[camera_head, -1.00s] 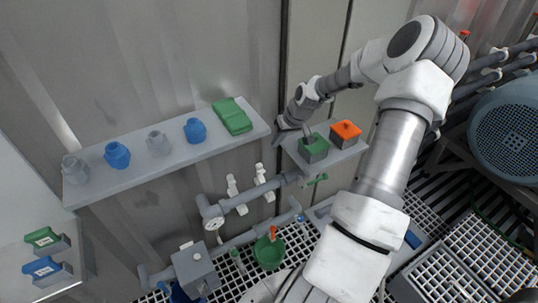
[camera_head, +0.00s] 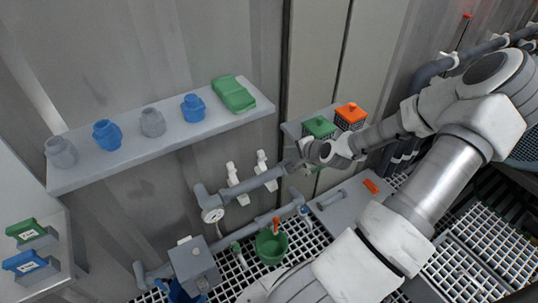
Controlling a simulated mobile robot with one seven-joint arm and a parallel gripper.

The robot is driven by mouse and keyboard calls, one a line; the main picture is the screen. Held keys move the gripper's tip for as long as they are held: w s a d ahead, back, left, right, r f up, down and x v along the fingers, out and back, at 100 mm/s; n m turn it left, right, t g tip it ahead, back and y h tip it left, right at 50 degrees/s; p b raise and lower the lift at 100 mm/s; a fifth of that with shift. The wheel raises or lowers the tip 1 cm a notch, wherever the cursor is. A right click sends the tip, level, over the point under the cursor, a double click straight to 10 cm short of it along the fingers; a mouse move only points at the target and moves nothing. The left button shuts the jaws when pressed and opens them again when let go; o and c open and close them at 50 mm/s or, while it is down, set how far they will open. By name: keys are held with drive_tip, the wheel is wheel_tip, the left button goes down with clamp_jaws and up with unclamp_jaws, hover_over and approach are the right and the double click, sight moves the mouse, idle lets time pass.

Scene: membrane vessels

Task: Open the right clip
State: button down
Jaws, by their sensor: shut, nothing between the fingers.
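Two white clips sit side by side on a grey horizontal pipe (camera_head: 248,184) on the wall. The left clip (camera_head: 233,176) and the right clip (camera_head: 262,162) both stick up above the pipe, with white lower parts below it. Whether either clip is open or shut is too small to tell. My gripper (camera_head: 288,166) is shut and empty, just right of the right clip near the pipe's right end. A small gap seems to lie between them, but contact cannot be ruled out. My gripper's wrist hides part of the pipe's end.
A shelf (camera_head: 170,142) with several blue and grey fittings and a green case (camera_head: 233,95) is above left.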

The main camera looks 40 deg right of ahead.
sight(262, 160)
drive_tip(key=b+x, duration=0.2)
drive_tip(key=x, duration=0.5)
drive_tip(key=shift+w+f+b, duration=0.15)
drive_tip(key=shift+f+b, duration=0.2)
drive_tip(key=shift+w+a+f+b, duration=0.4)
drive_tip(key=shift+w+a+f, duration=0.1)
drive_tip(key=shift+w+a, duration=0.25)
drive_tip(key=shift+w+a+f+b, duration=0.3)
drive_tip(key=shift+w+a, duration=0.25)
drive_tip(key=shift+w, duration=0.05)
drive_tip(key=shift+w+r+g+p, duration=0.25)
drive_tip(key=shift+w+g+p, duration=0.15)
drive_tip(key=shift+w+p, duration=0.65)
drive_tip(key=shift+w+f+g+p, duration=0.3)
drive_tip(key=shift+f+g+p, duration=0.05)
drive_tip(key=shift+g+p, duration=0.4)
